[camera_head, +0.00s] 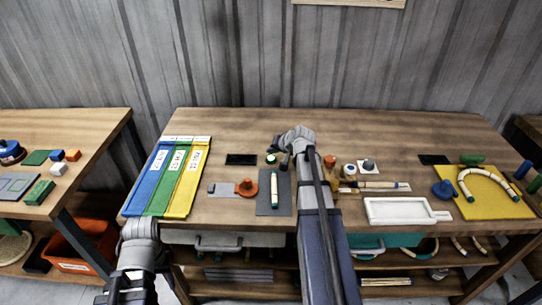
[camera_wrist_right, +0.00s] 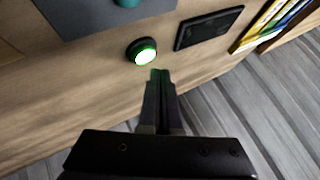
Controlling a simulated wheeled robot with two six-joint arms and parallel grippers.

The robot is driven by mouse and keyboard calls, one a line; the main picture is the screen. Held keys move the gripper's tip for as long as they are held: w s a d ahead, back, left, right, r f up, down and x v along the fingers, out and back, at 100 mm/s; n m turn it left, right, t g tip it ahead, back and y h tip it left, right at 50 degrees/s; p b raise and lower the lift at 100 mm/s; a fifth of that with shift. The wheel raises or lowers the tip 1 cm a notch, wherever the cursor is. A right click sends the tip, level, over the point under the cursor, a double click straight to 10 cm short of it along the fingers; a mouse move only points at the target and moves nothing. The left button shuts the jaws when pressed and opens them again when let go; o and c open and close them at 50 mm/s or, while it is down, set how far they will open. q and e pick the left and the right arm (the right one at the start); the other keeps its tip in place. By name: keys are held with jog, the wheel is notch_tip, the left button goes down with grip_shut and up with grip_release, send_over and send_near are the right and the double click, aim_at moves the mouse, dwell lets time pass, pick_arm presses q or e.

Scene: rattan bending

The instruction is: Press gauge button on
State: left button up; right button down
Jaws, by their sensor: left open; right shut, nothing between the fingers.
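The gauge button (camera_head: 271,159) is a small round button with a dark rim at the back of the table. In the right wrist view the button (camera_wrist_right: 145,55) has a bright white-green glowing top. My right gripper (camera_head: 284,163) is shut and empty, just right of the button in the head view. In the wrist view its closed fingertips (camera_wrist_right: 160,75) are close to the button; I cannot tell whether they touch it. A dark flat panel (camera_head: 241,159) lies left of the button. My left gripper (camera_head: 128,292) is low at the left, in front of the table, its fingers hard to make out.
Blue, green and yellow trays (camera_head: 182,178) lie at the table's left. A dark grey mat (camera_head: 264,205) with a pale green-ended rod is in front of the button.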

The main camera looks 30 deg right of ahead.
aim_at(272, 160)
jog(key=shift+r+p, duration=1.85)
jog(key=shift+r, duration=0.4)
jog(key=shift+f, duration=0.1)
